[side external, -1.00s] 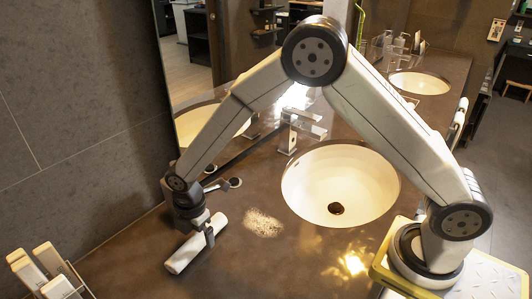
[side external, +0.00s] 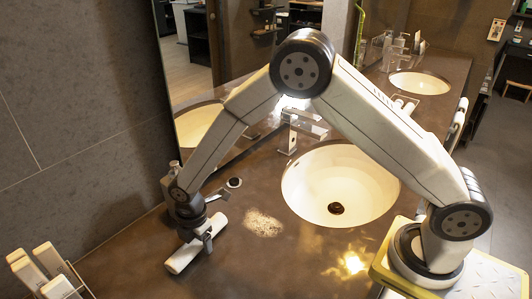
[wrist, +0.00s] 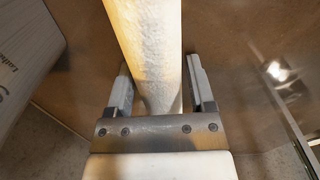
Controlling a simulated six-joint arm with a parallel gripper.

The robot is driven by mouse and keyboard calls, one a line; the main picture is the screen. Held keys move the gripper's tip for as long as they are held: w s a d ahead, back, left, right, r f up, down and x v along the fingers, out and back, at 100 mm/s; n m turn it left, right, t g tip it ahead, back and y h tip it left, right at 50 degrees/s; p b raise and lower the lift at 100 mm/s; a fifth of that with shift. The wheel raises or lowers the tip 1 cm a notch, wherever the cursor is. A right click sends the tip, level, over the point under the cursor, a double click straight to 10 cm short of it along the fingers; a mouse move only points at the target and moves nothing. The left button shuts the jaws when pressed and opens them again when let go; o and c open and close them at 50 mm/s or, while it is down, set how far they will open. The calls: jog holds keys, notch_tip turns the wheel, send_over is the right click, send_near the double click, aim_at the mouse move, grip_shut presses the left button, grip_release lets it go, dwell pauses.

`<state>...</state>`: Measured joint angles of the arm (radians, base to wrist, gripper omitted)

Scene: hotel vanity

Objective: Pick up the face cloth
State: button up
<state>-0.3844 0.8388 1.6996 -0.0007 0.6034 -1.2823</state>
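The face cloth (side external: 181,259) is a white roll lying on the brown counter, left of the sink in the side view. My gripper (side external: 206,240) points down over its middle. In the wrist view the cloth (wrist: 150,50) runs from the top edge down between the two fingers of my gripper (wrist: 160,92). The fingers are apart, one on each side of the roll, with a narrow gap showing on both sides. The near end of the cloth is hidden behind the gripper body in the wrist view.
The white sink (side external: 300,190) and its faucet (side external: 292,138) are to the right. A holder with white bottles (side external: 55,262) stands at the lower left. A pale object with lettering (wrist: 25,50) is left in the wrist view. The mirror runs behind the counter.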

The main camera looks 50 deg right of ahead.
jog(key=c, duration=0.5)
jog(key=shift+c, duration=0.2)
jog(key=shift+r, duration=0.15)
jog(key=shift+r, duration=0.4)
jog(key=s+d+r, duration=0.4)
jog(key=s+r, duration=0.8)
jog(key=s, duration=0.1)
jog(key=shift+s+d, duration=0.15)
jog(key=shift+s, duration=0.05)
